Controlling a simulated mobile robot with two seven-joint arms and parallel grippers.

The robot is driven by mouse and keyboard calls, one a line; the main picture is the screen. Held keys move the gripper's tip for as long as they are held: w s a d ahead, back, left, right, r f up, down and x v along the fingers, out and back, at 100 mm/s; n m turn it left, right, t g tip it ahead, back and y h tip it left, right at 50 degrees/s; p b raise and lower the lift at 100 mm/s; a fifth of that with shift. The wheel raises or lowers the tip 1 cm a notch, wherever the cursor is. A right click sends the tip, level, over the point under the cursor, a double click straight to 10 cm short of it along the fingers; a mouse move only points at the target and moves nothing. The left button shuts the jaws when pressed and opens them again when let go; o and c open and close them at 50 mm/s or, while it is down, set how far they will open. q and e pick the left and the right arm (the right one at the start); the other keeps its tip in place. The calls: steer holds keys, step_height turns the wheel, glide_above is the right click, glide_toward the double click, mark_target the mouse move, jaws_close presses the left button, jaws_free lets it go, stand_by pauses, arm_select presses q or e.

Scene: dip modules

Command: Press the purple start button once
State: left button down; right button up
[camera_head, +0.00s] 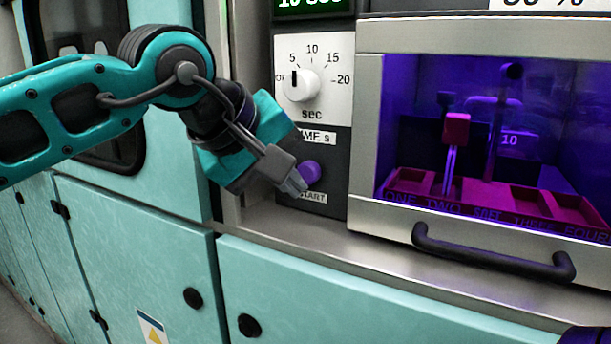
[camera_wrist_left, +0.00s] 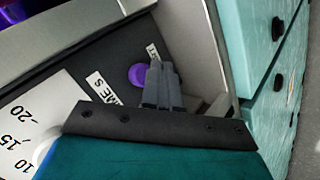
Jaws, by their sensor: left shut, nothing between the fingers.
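The purple start button (camera_head: 309,171) sits on the dark control panel (camera_head: 338,160), just above a label ending in "START". My left gripper (camera_head: 297,190) is shut and empty. Its fingertips are just left of and slightly below the button in the head view. In the left wrist view the purple button (camera_wrist_left: 138,75) shows beside the shut fingertips (camera_wrist_left: 156,62), partly behind them. I cannot tell whether the fingertips touch it. My right gripper does not show.
A timer dial (camera_head: 301,84) marked in seconds is above the button, under a green display (camera_head: 312,4). To the right is a purple-lit chamber with a dark bar handle (camera_head: 490,258) and a red tray (camera_head: 470,206) inside. A metal ledge (camera_head: 290,222) runs below the panel.

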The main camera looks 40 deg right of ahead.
arm_select(q)
steer(key=shift+s+a+f+b, duration=0.15)
steer(key=shift+a+b, duration=0.3)
steer(key=shift+b, duration=0.05)
steer(key=shift+s+a+b, duration=0.35)
steer(key=shift+a+b, duration=0.3)
steer(key=shift+a, duration=0.2)
steer(key=shift+s+a+b, duration=0.25)
steer(key=shift+a, duration=0.25)
steer(key=shift+s+a+b, duration=0.2)
steer(key=shift+a+b, duration=0.05)
steer(key=shift+a, duration=0.25)
